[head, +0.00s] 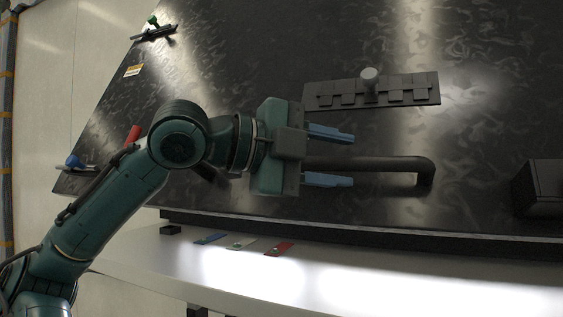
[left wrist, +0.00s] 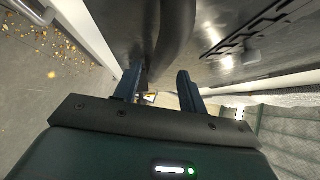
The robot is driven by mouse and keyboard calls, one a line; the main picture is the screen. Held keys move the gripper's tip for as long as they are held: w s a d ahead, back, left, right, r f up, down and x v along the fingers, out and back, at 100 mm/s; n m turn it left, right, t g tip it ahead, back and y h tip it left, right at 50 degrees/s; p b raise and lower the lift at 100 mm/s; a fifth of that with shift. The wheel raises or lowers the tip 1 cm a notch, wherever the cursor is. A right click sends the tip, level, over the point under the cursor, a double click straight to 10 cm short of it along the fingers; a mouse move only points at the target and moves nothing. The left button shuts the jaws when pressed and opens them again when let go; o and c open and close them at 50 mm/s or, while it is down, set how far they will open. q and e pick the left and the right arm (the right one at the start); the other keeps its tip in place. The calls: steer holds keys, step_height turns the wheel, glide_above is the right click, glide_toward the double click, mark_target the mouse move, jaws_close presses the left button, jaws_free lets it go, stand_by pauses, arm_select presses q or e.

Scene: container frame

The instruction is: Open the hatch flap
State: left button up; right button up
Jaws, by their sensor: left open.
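A large dark, mottled panel (head: 230,95) fills much of the head view; I cannot tell for sure which part is the hatch flap. A thick dark bar handle (head: 400,164) stands on its lower part, bent at its right end; its left end is hidden behind my left gripper. My left gripper (head: 342,157) is open with blue fingers pointing right, one above and one below the bar in the picture. In the left wrist view the bar (left wrist: 177,40) runs toward the gap between the fingers (left wrist: 158,85). I cannot tell whether they touch. My right gripper is out of view.
A notched dark strip (head: 325,100) with a grey knob (head: 370,76) sits above the bar. A dark box (head: 540,188) juts out at the right. A white ledge (head: 350,285) with small coloured tags (head: 279,248) runs below the panel. Small latches (head: 75,163) line the left edge.

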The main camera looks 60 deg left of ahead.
arm_select(q)
steer(key=b+v, duration=0.2)
steer(key=v, duration=0.7)
steer(key=shift+s+r, duration=0.15)
steer(key=shift+s, duration=0.2)
